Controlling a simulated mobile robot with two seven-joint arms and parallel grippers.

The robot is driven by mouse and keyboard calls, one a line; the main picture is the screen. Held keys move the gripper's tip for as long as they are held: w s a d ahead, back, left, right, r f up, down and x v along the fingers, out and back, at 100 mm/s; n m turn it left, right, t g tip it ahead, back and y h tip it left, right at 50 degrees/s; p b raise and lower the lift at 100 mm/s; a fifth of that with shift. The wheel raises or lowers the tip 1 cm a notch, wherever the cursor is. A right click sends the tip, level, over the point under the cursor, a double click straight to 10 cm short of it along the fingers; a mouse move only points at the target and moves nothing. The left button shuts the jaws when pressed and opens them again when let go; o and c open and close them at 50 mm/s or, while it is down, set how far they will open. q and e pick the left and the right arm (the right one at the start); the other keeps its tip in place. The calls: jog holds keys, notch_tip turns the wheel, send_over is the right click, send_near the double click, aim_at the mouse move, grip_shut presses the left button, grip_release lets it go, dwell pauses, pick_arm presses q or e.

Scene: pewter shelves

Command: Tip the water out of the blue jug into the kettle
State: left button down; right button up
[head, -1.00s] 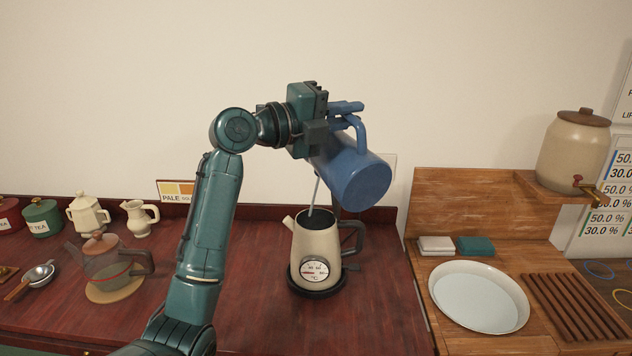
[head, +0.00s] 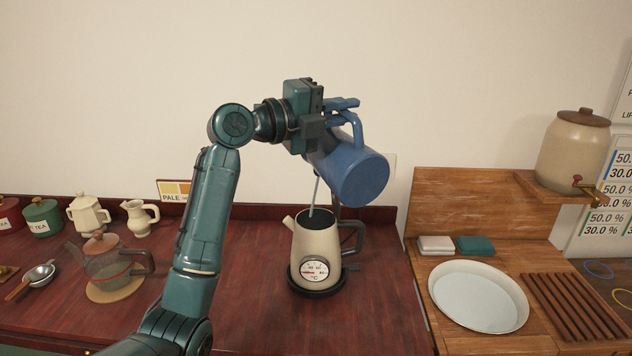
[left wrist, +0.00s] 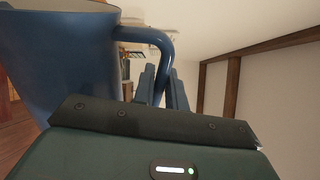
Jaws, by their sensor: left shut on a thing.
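The blue jug (head: 352,172) is tilted in the air above the kettle, its base to the lower right. A thin pale stream (head: 313,196) falls from its low left side into the open top of the cream kettle (head: 317,245), which stands upright on a dark base. My left gripper (head: 340,112) is shut on the jug's handle. In the left wrist view the jug (left wrist: 65,60) fills the left side, and the fingers (left wrist: 160,85) close around the handle. The jug's mouth is hidden from the head view. My right gripper is not in view.
A glass teapot (head: 108,262) stands on a round mat at the left, with canisters and small jugs behind it. A white round tray (head: 436,312), a slatted wooden rack (head: 577,305) and a stoneware dispenser (head: 573,150) are at the right. Dark red counter is clear in front of the kettle.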

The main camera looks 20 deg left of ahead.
pick_arm(q)
jog(key=shift+a+r, duration=0.1)
jog(key=shift+r, duration=0.25)
